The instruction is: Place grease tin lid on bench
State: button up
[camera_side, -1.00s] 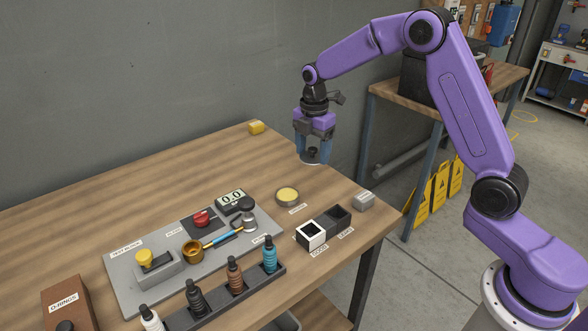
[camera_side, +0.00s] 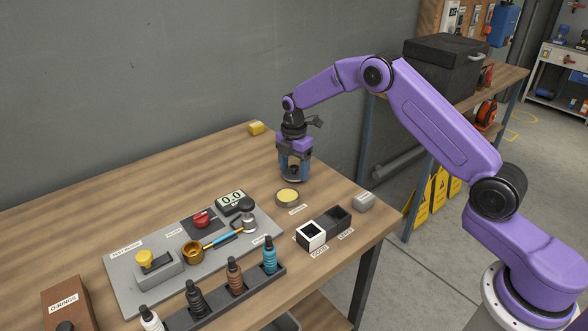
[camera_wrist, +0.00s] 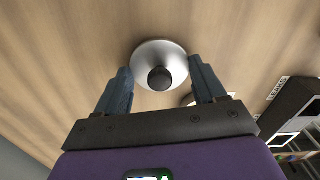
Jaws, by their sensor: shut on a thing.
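The grease tin lid (camera_wrist: 147,52) is a pale metal disc with a dark round knob. In the side view my gripper (camera_side: 294,172) points down over the wooden bench (camera_side: 225,160), just behind the grease tin (camera_side: 288,197). The lid is low there, mostly hidden by the fingers; I cannot tell whether it touches the bench. The tin is open, showing yellow grease.
A two-part bin (camera_side: 338,218) and a small grey box (camera_side: 363,202) stand near the right edge. A grey plate (camera_side: 127,278) with fixtures and a row of bottles (camera_side: 235,272) lie in front. Bare bench lies to the left and behind, with a yellow block (camera_side: 256,128) at the back.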

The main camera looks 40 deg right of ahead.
jog(key=shift+f, duration=0.35)
jog(key=shift+f, duration=0.15)
jog(key=o, duration=1)
